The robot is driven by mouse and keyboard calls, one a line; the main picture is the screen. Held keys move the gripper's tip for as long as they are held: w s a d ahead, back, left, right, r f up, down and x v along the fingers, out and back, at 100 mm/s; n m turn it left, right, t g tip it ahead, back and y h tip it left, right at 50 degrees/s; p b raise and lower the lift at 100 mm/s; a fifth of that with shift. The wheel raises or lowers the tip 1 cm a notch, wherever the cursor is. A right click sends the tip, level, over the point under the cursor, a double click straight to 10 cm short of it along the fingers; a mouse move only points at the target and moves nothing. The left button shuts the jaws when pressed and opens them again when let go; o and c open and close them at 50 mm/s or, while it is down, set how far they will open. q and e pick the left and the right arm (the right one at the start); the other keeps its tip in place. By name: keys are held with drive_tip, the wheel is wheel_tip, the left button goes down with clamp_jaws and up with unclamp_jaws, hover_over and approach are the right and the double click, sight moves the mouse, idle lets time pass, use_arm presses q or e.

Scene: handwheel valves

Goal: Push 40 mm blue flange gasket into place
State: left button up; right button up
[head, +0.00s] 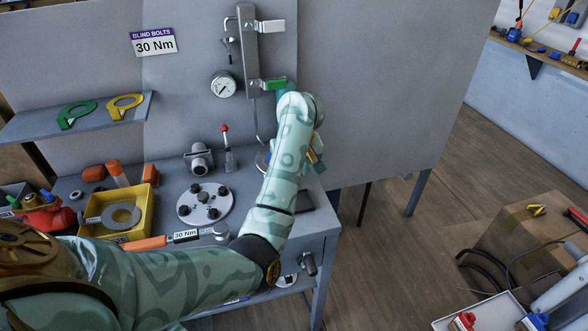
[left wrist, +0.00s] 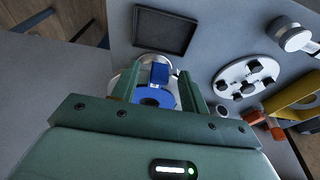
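In the left wrist view the blue gasket (left wrist: 149,97), a ring with a dark hole and a tab pointing away from my palm, lies between the two fingers of my left gripper (left wrist: 158,85). The fingers stand apart, one on each side of it. I cannot tell whether they press on its edges. A pale round metal part (left wrist: 176,68) shows behind the gasket, partly hidden by it and the fingers. In the head view my left forearm reaches across the bench's right end and hides the gasket. My right gripper is not in view.
Green (head: 76,114) and yellow (head: 124,106) gaskets lie on the shelf. A yellow tray (head: 152,205) holds a grey ring. A bolted round flange (head: 205,204) sits on the bench (head: 318,228). A gauge (head: 223,84) and a vertical pipe block (head: 249,55) are on the panel.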

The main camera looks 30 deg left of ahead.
use_arm(q)
drive_tip(key=shift+p+v, duration=1.7)
drive_tip(key=shift+v, duration=0.9)
drive_tip(key=p+v, duration=0.5)
drive_tip(key=v, duration=1.1)
drive_tip(key=shift+p, duration=0.3)
